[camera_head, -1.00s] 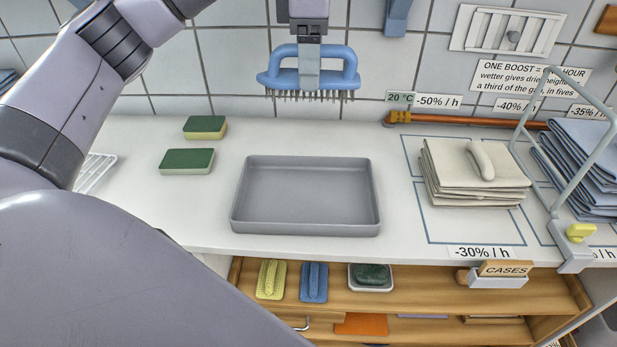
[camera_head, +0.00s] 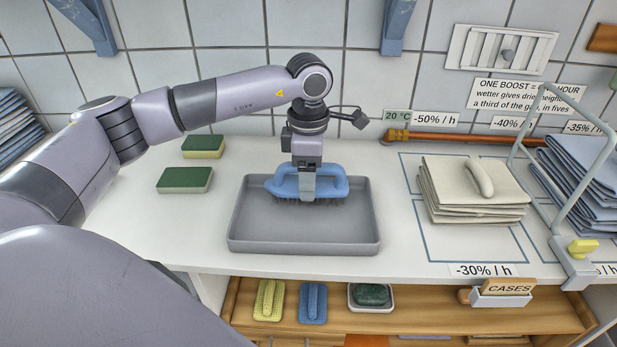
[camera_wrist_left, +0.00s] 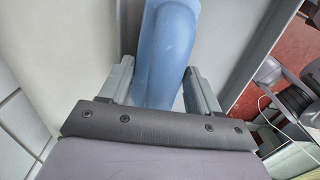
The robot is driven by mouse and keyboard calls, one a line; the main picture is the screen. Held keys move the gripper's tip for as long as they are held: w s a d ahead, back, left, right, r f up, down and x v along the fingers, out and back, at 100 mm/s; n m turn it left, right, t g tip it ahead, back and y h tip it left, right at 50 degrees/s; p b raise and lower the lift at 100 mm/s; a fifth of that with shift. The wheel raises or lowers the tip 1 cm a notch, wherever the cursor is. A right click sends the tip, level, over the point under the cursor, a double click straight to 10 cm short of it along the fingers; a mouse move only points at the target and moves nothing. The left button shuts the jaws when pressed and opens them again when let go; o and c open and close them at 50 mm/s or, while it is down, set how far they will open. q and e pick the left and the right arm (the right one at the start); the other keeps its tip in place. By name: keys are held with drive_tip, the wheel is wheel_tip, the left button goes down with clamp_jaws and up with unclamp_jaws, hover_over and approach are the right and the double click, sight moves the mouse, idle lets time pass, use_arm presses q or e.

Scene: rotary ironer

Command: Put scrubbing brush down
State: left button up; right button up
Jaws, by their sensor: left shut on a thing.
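The scrubbing brush (camera_head: 330,186) has a blue handle and dark bristles that point down. It is over the back part of the grey tray (camera_head: 303,246); I cannot tell whether the bristles touch the tray floor. My left gripper (camera_head: 307,190) comes from above and is shut on the brush handle. In the left wrist view the blue handle (camera_wrist_left: 167,55) lies between the two fingers (camera_wrist_left: 158,88). My right gripper is not in view.
A stack of cream cloths (camera_head: 470,205) and a pale metal frame (camera_head: 570,215) stand to the right. A wooden shelf (camera_head: 420,318) below holds smaller brushes.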

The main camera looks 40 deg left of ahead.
use_arm(q)
drive_tip(key=shift+f, duration=0.45)
drive_tip(key=shift+f, duration=0.1)
drive_tip(key=o, duration=0.7)
drive_tip(key=shift+c, duration=0.2)
drive_tip(key=shift+r, duration=0.3)
wheel_tip(320, 180, up, 12)
drive_tip(key=shift+f, duration=0.15)
